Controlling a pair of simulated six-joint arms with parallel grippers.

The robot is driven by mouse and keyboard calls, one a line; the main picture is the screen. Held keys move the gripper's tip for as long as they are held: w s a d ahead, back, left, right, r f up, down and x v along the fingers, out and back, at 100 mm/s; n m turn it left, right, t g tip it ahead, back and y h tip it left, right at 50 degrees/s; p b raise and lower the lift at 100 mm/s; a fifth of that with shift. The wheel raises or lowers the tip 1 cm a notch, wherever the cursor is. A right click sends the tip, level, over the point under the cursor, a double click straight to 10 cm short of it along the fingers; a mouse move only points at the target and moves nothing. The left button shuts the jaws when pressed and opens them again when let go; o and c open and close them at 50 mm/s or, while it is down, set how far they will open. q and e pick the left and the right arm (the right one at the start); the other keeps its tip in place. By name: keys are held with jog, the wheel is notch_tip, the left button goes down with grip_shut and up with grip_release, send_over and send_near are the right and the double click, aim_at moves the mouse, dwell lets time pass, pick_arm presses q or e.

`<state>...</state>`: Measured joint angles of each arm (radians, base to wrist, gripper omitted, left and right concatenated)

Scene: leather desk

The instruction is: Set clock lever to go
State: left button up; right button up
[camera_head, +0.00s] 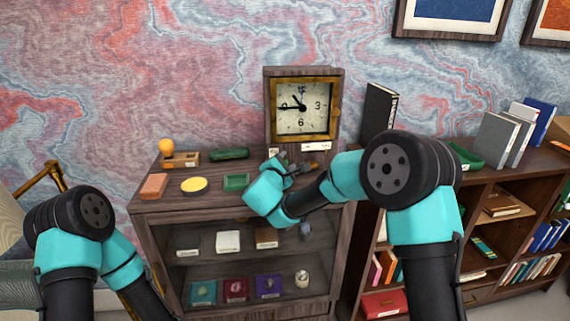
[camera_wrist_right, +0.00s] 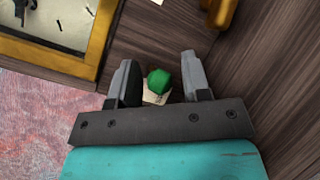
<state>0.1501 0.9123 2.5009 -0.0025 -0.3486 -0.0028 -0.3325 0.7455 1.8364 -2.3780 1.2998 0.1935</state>
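The clock (camera_head: 304,105) has a dark wooden case and a gold-framed dial and stands upright on the cabinet against the wall. Part of its gold frame (camera_wrist_right: 98,38) shows in the right wrist view. A green knob (camera_wrist_right: 159,80), which looks like the lever's end, sits by a small pale label (camera_wrist_right: 155,98) whose writing I cannot read. My right gripper (camera_wrist_right: 158,68) is open, with one finger on each side of the knob and gaps between. In the head view my right gripper (camera_head: 284,158) is at the clock's lower left. My left gripper is out of view.
The cabinet top (camera_head: 215,207) also holds a yellow round dish (camera_head: 194,185), an orange block (camera_head: 153,186), a green tray (camera_head: 236,182) and a wooden-based yellow bulb (camera_head: 167,147). A dark book (camera_head: 379,112) stands right of the clock.

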grip_shut()
jog(key=shift+r, duration=0.15)
jog(key=shift+r+n+g+y, duration=0.4)
jog(key=shift+n+g, duration=0.1)
jog(key=shift+g, duration=0.4)
jog(key=shift+w+r+n+g+y, duration=0.15)
jog(key=shift+r+n+g, duration=0.15)
jog(key=shift+g, duration=0.45)
jog(key=shift+w+r+n+g+y, duration=0.15)
jog(key=shift+n+g, duration=0.15)
jog(key=shift+g, duration=0.45)
jog(key=shift+o, duration=0.6)
grip_release()
jog(key=shift+f+t, duration=0.1)
jog(key=shift+t, duration=0.2)
